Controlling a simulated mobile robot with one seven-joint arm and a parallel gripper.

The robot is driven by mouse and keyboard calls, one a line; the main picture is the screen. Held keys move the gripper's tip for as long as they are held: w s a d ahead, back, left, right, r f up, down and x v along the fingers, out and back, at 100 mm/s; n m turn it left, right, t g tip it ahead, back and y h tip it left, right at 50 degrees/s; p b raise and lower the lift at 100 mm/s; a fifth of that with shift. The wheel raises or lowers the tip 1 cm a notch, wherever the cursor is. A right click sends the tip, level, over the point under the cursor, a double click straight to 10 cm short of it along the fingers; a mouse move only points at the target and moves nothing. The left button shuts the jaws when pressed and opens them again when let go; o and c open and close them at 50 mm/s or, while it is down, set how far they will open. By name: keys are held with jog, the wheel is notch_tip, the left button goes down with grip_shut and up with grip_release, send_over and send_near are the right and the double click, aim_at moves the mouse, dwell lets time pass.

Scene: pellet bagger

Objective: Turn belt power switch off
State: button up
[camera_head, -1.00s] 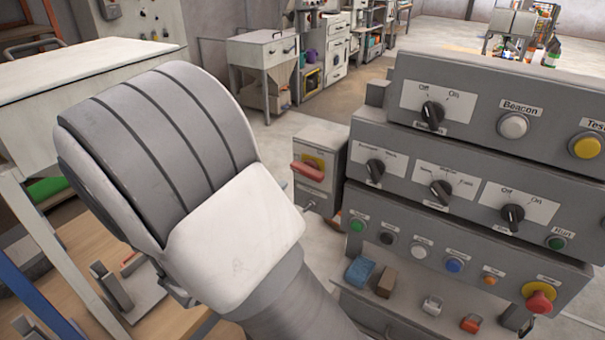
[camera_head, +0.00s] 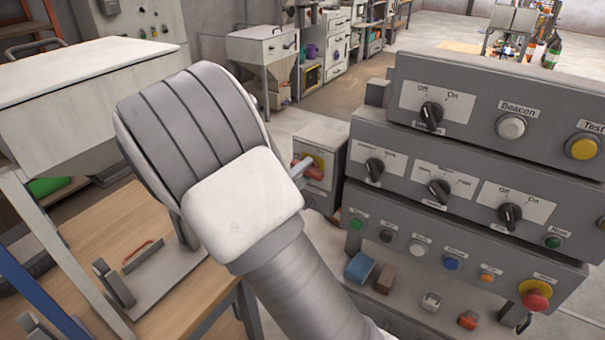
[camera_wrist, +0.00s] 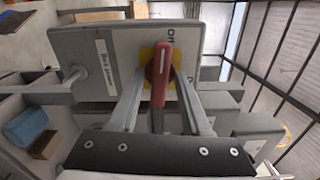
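The belt power switch is a red lever handle (camera_wrist: 164,50) on a yellow round plate (camera_wrist: 148,55), mounted on a small grey box (camera_head: 335,147) left of the control panel. My gripper (camera_wrist: 161,80) is open, with one finger on each side of the red handle. In the wrist view gaps show between the fingers and the handle, and I cannot tell if either finger touches it. An "on" label shows beside the plate. In the head view the red handle (camera_head: 315,173) is partly covered by a finger, and my arm hides most of the gripper.
A grey control panel (camera_head: 470,215) with knobs and buttons stands close on the right. A blue block (camera_head: 359,267) and a brown block (camera_head: 385,279) lie on the ledge below. A wooden workbench (camera_head: 190,315) is at the lower left.

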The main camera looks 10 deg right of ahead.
grip_shut()
jog(key=shift+n, duration=0.7)
jog(key=shift+o, duration=1.4)
grip_release()
jog(key=shift+s+a, duration=0.1)
jog(key=b+v, duration=0.2)
jog(key=v, duration=1.5)
